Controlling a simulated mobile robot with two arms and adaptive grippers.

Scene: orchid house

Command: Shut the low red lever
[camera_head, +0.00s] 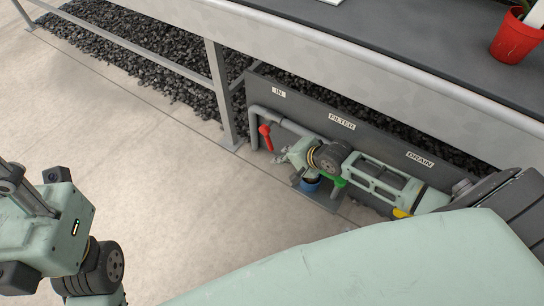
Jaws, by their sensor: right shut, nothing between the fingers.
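The red lever (266,136) is at the left end of the low pipework, beside the grey pipe under the "IN" label. It slants across the pipe's line; I cannot tell its exact valve position. My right arm reaches in from the right, low over the pipework. My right gripper (281,157) is small in view, shut and empty, just below and right of the red lever. I cannot tell whether it touches the lever. My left gripper (18,190) is at the left edge, partly cut off, far from the lever; its jaws are unclear.
A yellow handle (402,213) is partly hidden farther right. The dark label board (375,143), bench leg (219,90) and bench edge bound the space. Floor at left is clear.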

